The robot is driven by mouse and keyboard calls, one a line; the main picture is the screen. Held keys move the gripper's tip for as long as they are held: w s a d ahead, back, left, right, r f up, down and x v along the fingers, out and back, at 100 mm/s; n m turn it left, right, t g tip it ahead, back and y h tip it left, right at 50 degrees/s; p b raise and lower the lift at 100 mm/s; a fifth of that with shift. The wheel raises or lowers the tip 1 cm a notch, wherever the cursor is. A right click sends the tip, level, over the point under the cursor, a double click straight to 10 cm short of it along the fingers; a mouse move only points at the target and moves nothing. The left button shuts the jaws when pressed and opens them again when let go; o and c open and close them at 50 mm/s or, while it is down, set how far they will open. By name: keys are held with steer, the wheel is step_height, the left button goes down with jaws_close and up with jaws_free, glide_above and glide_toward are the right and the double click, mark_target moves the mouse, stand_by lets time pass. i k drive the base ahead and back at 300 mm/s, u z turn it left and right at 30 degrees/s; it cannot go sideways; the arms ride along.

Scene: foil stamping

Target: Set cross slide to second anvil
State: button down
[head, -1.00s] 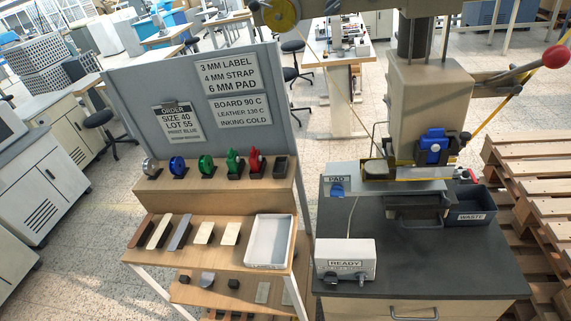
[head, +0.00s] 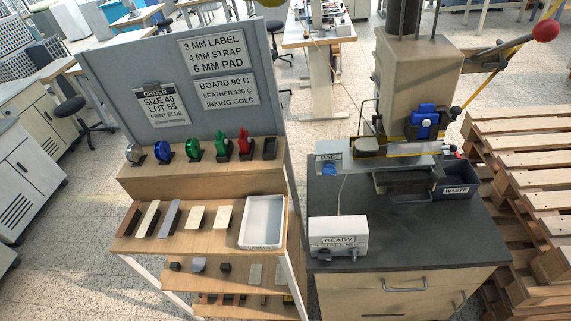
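The stamping press (head: 418,80) stands on a dark-topped cabinet (head: 420,238) at the right. Its grey cross slide (head: 385,160) lies sideways under the press head, with its left end past the column beside the PAD label (head: 329,157). A dark round pad (head: 367,144) sits on the slide's left part. A blue part (head: 424,124) is on the press head's front. Which anvil is under the head is hidden and too small to tell. A red-knobbed lever (head: 546,31) rises at the right. My gripper is not in view.
A white READY box (head: 338,236) stands on the cabinet's front left, and a black WASTE bin (head: 456,181) at its right. A wooden rack (head: 165,188) at the left holds foil reels, blocks and a white tray (head: 263,222). Pallets (head: 530,170) stack at the far right.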

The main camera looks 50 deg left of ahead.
mark_target(338, 152)
steer(key=u, duration=0.25)
steer(key=i, duration=1)
steer(key=z, duration=0.05)
